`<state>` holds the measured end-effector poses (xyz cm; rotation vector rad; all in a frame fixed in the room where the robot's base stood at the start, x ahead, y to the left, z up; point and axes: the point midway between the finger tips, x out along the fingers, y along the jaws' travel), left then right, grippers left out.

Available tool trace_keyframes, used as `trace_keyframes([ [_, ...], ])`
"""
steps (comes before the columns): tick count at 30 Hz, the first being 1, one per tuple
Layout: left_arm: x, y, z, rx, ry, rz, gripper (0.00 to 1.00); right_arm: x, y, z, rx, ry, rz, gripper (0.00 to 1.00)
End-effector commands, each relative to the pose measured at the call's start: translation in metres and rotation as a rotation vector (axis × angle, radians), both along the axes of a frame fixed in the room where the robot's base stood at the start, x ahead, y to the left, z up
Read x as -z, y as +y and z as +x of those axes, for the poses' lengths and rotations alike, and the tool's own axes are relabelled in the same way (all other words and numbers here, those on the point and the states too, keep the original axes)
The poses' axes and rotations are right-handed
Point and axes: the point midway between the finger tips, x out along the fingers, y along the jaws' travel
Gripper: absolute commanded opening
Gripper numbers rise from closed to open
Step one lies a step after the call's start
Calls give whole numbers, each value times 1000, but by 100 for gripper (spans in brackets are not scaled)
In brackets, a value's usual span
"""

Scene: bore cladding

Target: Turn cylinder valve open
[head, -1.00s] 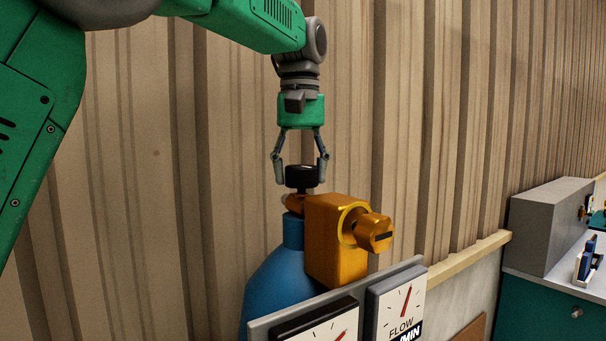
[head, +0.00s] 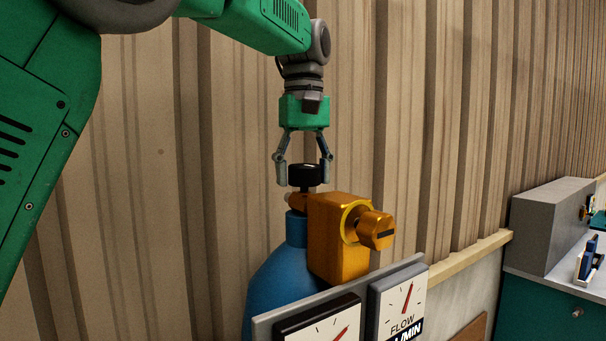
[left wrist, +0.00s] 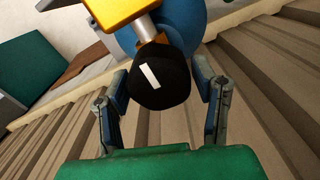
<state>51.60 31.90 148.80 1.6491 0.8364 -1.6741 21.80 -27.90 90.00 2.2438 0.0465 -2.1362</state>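A blue cylinder (head: 275,285) stands upright by the ribbed wall. A round black valve knob (head: 305,176) sits at its top; in the left wrist view the knob (left wrist: 158,82) shows a white stripe. A brass-yellow regulator block (head: 336,238) with a round knob (head: 375,230) is attached beside the valve. My left gripper (head: 304,175) points down over the black knob, one finger on each side. In the left wrist view its fingers (left wrist: 159,85) are spread, with narrow gaps to the knob. My right gripper is in neither view.
A panel (head: 262,327) with two gauges, one a flow gauge (head: 402,300), stands in front of the cylinder. The ribbed wall (head: 200,200) is close behind. A grey box (head: 540,230) on a teal cabinet (head: 540,308) is at the right.

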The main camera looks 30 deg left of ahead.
Motion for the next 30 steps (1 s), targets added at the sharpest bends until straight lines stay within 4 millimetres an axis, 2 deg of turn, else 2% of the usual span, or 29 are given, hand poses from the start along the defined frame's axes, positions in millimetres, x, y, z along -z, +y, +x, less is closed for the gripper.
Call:
trace_keyframes([
  [10,-2,3,2,1,-7,1,67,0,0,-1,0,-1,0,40],
  [14,-11,3,3,1,-10,1,67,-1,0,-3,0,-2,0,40],
  [24,-75,2,4,2,-10,3,67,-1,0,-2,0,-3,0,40],
  [30,-102,0,5,8,-5,2,67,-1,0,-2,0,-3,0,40],
])
